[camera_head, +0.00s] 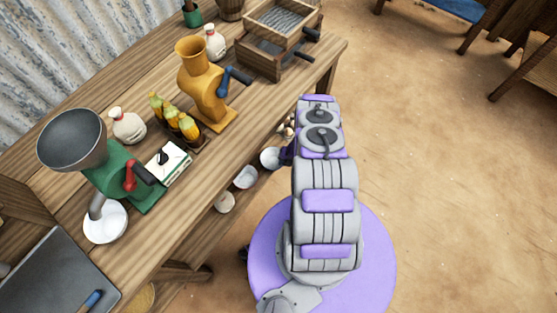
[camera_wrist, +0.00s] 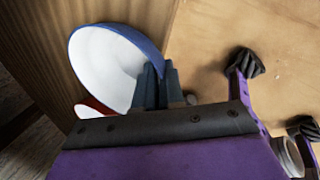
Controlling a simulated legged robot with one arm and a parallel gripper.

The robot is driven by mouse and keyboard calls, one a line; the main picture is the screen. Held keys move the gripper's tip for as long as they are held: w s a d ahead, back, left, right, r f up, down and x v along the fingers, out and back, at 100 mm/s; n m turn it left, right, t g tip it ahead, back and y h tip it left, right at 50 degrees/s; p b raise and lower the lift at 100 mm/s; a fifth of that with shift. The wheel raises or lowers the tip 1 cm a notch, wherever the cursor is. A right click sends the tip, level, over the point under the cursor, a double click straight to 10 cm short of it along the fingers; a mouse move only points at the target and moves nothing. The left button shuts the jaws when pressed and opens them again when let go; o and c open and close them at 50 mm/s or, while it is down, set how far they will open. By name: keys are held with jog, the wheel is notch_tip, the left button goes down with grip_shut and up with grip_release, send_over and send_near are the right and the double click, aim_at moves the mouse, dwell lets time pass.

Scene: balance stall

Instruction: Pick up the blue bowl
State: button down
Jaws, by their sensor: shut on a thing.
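The blue bowl (camera_wrist: 120,62) fills the upper left of the wrist view, with a white inside and a blue rim and outer side. It is tilted, its open side facing left and down in that picture. My gripper (camera_wrist: 152,85) is shut on the bowl's rim, at its lower right edge. In the head view the bowl (camera_head: 270,158) shows beside the table's front edge, just left of my arm. My gripper's fingertips are mostly hidden there behind my own arm.
More bowls (camera_head: 246,177) (camera_head: 225,202) sit below the tabletop's front edge. A red-rimmed bowl (camera_wrist: 92,109) shows behind the blue one.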

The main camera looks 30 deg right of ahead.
jog(key=shift+s+d, duration=0.2)
jog(key=shift+s, duration=0.2)
jog(key=shift+d, duration=0.1)
jog(key=c, duration=1.5)
grip_release()
jog(key=shift+d, duration=0.1)
jog(key=shift+c, duration=0.2)
jog(key=o, duration=0.4)
jog(key=shift+a, duration=0.2)
jog(key=shift+r, duration=0.15)
jog(key=shift+p+v, duration=2.2)
jog(key=shift+v, duration=6.35)
